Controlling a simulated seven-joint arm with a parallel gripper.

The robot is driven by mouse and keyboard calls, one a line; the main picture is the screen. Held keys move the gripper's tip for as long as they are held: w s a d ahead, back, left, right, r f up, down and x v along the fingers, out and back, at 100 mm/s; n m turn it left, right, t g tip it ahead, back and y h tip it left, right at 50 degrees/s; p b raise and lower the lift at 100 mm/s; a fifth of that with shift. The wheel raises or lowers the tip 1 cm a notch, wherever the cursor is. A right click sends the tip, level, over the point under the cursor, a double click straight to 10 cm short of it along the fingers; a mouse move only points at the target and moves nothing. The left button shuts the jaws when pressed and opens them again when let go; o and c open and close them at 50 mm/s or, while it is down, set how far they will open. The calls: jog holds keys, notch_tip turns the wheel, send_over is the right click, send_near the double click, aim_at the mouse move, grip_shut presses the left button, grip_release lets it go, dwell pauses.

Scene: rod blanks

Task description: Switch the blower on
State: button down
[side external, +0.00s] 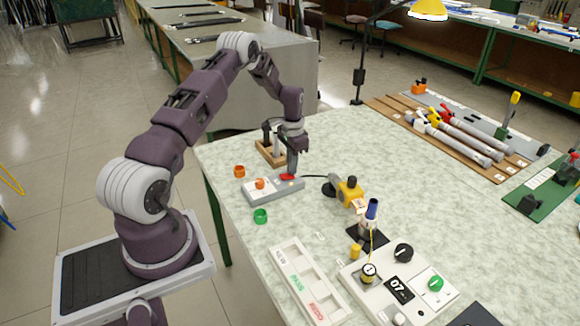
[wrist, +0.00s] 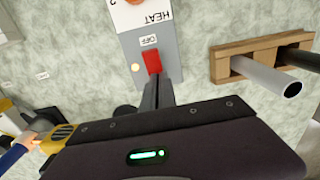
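A grey control box (side external: 272,191) lies on the table under my gripper (side external: 292,172). The box also shows in the wrist view (wrist: 170,18), with a HEAT label, an orange knob (wrist: 134,2) and a red switch (wrist: 152,62). A small label beside the switch seems to read OFF, and a small pale amber lamp (wrist: 135,67) sits next to it. My gripper in the wrist view (wrist: 157,84) looks shut and empty, its fingertips right at the red switch; contact is unclear. The yellow blower (side external: 349,193) stands to the right of the box, with a black cable.
A wooden rack (side external: 266,155) with upright tubes stands just behind the box. Orange (side external: 239,171) and green (side external: 260,216) rings lie nearby. A white tray (side external: 287,270) and a panel with a 07 display (side external: 392,303) are in front.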

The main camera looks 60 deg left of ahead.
aim_at(286, 175)
jog(key=shift+s+d+f, duration=0.25)
jog(key=shift+d+f, duration=0.05)
jog(key=shift+f, duration=0.25)
jog(key=shift+s, duration=0.8)
jog(key=c, duration=2.1)
grip_release()
jog(key=w+r, duration=0.1)
jog(key=r, duration=0.3)
jog(key=w+r, duration=0.2)
jog(key=r, duration=0.3)
jog(key=w+r, duration=0.2)
jog(key=r, duration=0.3)
jog(key=shift+a+r, duration=0.15)
jog(key=shift+a, duration=0.15)
jog(key=o, duration=0.9)
jog(key=s+f, duration=0.1)
jog(key=f, duration=0.1)
jog(key=s+f, duration=0.4)
jog(key=shift+s+d+f, duration=0.1)
jog(key=shift+d+f, duration=0.1)
jog(key=shift+f, duration=0.2)
jog(key=shift+c, duration=0.2)
notch_tip(286, 175, down, 7)
jog(key=shift+r, duration=0.2)
jog(key=shift+f, duration=0.2)
grip_shut()
